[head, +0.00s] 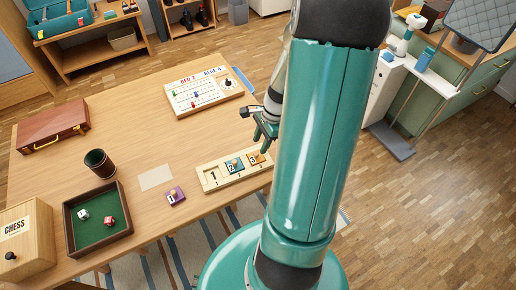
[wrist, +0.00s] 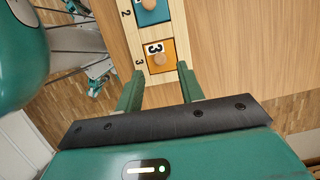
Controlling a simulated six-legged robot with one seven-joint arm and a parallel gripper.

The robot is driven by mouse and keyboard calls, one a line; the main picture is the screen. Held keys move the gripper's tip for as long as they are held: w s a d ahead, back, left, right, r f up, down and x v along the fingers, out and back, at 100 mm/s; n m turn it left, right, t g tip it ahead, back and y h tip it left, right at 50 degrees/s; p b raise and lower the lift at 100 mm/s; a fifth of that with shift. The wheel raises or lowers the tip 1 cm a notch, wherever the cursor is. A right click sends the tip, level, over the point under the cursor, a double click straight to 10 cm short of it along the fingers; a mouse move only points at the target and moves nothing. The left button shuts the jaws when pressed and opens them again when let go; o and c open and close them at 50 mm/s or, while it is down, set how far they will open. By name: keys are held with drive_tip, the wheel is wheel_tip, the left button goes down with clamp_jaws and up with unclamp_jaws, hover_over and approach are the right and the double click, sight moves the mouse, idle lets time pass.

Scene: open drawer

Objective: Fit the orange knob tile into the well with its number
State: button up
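The orange knob tile (wrist: 156,50), marked 3 with a round wooden knob, lies at the well labelled 3 on the wooden board (wrist: 125,45). Its edges line up with the well; I cannot tell its exact depth. The orange tile also shows at the board's right end in the head view (head: 256,159). A teal tile 2 (head: 234,166) is in the middle well. The left well (head: 212,175) shows a printed 1 and holds no tile. A purple tile 1 (head: 175,195) lies on the table. My gripper (wrist: 161,85) is open, its fingers apart and empty, just short of the orange tile.
A white score board (head: 202,93) with pegs stands behind the tile board. A paper sheet (head: 155,178), dark cup (head: 98,162), dice tray (head: 98,222), chess box (head: 27,242) and brown case (head: 53,127) are on the left. The table middle is clear.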

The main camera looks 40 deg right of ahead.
drive_tip(key=v, duration=0.7)
idle(0.5)
